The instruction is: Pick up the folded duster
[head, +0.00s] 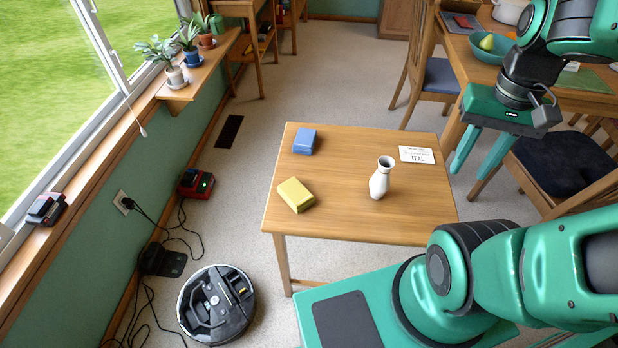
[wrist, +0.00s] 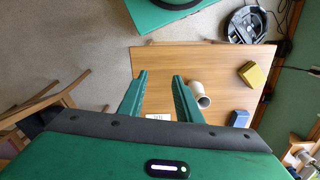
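A thick yellow block-shaped cloth or pad (head: 296,195), likely the folded duster, lies near the left front of the wooden table (head: 340,220). A smaller blue block (head: 304,141) lies behind it near the far left corner. Both also show in the wrist view, the yellow one (wrist: 252,75) and the blue one (wrist: 239,118), to the right of the fingers. My gripper (head: 468,172) is raised beyond the table's right side, well apart from both. Its fingers (wrist: 159,76) are spread, with nothing between them.
A white vase (head: 381,178) stands on the table between my gripper and the yellow block. A printed card (head: 417,155) lies at the far right. A robot vacuum (head: 216,304) and cables are on the floor at left. Chairs and a dining table are at right.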

